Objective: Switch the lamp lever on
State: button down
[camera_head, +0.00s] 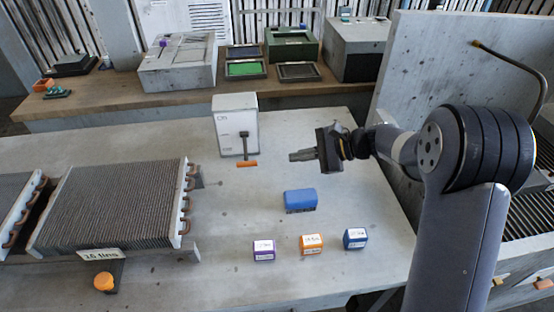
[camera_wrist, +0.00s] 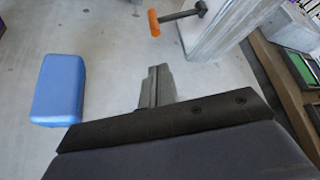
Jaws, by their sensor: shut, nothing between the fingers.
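The lamp lever box (camera_head: 236,125) is a white upright case on the table, marked "ON" near its top. Its dark lever (camera_head: 245,146) hangs down the front and ends in an orange handle (camera_head: 246,164). In the wrist view the orange handle (camera_wrist: 154,23) is at the top, with the dark lever (camera_wrist: 182,14) running right to the box (camera_wrist: 222,28). My gripper (camera_head: 292,156) is shut and empty, to the right of the lever and apart from it. Its closed fingers (camera_wrist: 156,84) point toward the lever side in the wrist view.
A blue block (camera_head: 300,201) lies in front of my gripper, also at left in the wrist view (camera_wrist: 59,90). Purple (camera_head: 264,251), orange (camera_head: 311,244) and blue (camera_head: 355,239) small boxes stand nearer. A finned radiator (camera_head: 110,205) fills the left. Table between gripper and lever is clear.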

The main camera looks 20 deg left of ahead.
aim_at(256, 161)
jog(key=p+x, duration=0.1)
jog(key=x, duration=0.8)
jog(key=shift+s+a+f, duration=0.1)
jog(key=shift+a+f, duration=0.05)
jog(key=shift+a, duration=0.15)
jog(key=shift+s+d+r+p, duration=0.15)
jog(key=shift+r+p, duration=0.1)
jog(key=shift+p, duration=0.45)
jog(key=shift+r+m+p, duration=0.2)
jog(key=shift+m+p, duration=0.15)
jog(key=shift+m, duration=0.05)
jog(key=r+g+p, duration=0.1)
jog(key=p, duration=0.1)
jog(key=r+m+h+p, duration=0.1)
jog(key=p, duration=0.1)
jog(key=shift+s+d+r+g+p, duration=0.2)
jog(key=shift+s+g+p, duration=0.1)
jog(key=shift+s+g, duration=0.1)
jog(key=m+p, duration=0.1)
jog(key=r+m+g+h+p, duration=0.1)
jog(key=shift+s+r+p, duration=0.15)
jog(key=shift+r+p, duration=0.2)
jog(key=shift+p, duration=0.05)
jog(key=shift+w+a+r+p, duration=0.15)
jog(key=shift+r+p, duration=0.1)
jog(key=shift+r, duration=0.7)
jog(key=shift+w+r+p, duration=0.15)
jog(key=shift+r+p, duration=0.05)
jog(key=shift+r, duration=0.8)
